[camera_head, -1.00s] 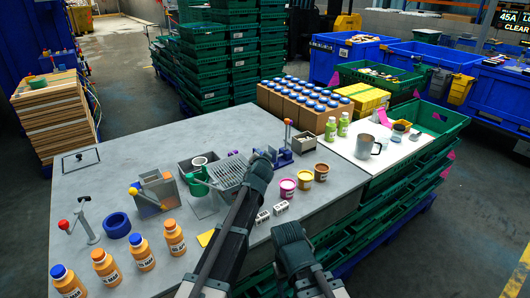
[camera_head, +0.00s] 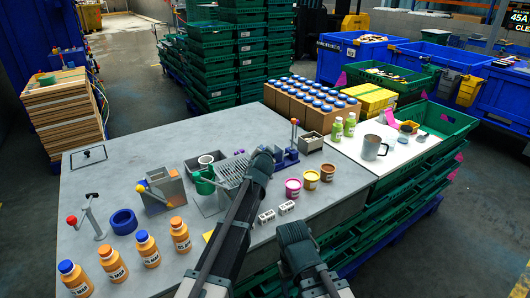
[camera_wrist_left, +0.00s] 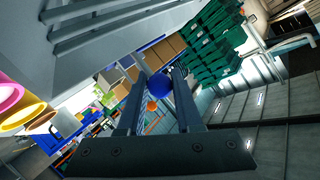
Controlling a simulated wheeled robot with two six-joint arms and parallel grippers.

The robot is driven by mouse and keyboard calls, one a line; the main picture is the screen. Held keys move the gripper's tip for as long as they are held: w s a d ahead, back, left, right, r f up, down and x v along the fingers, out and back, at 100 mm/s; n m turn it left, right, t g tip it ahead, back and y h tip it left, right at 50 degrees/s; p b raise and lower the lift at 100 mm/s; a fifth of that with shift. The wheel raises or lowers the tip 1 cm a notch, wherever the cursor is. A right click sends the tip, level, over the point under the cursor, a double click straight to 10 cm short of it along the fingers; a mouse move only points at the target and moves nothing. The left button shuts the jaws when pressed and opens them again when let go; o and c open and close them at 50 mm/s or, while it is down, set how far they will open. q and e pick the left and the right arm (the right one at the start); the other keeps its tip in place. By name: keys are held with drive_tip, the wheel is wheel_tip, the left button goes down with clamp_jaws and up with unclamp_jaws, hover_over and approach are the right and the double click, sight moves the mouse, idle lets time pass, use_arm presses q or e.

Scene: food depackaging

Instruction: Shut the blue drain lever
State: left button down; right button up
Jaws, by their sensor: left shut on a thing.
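In the left wrist view, a blue ball knob (camera_wrist_left: 159,85), which looks like the drain lever's end, sits between my left fingertips (camera_wrist_left: 158,78). My left gripper is shut on it. In the head view, my left gripper (camera_head: 265,155) is beside the slatted grate of the grey sink (camera_head: 208,200). Its own wrist hides its fingertips and the lever there. My right gripper (camera_head: 295,234) hangs over the table's front edge, away from the lever. Its fingers cannot be made out.
A blue stand (camera_head: 291,151) with an orange-knobbed post is just right of my left gripper. Small jars (camera_head: 293,188) and white labelled blocks (camera_head: 267,216) lie in front. Orange bottles (camera_head: 180,235) stand at left. The far left table top is mostly clear.

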use_arm(q)
drive_tip(key=c, duration=0.6)
unclamp_jaws()
drive_tip(key=shift+a, duration=0.15)
drive_tip(key=p+v, duration=0.4)
drive_tip(key=v, duration=0.9)
drive_tip(key=shift+s, duration=0.4)
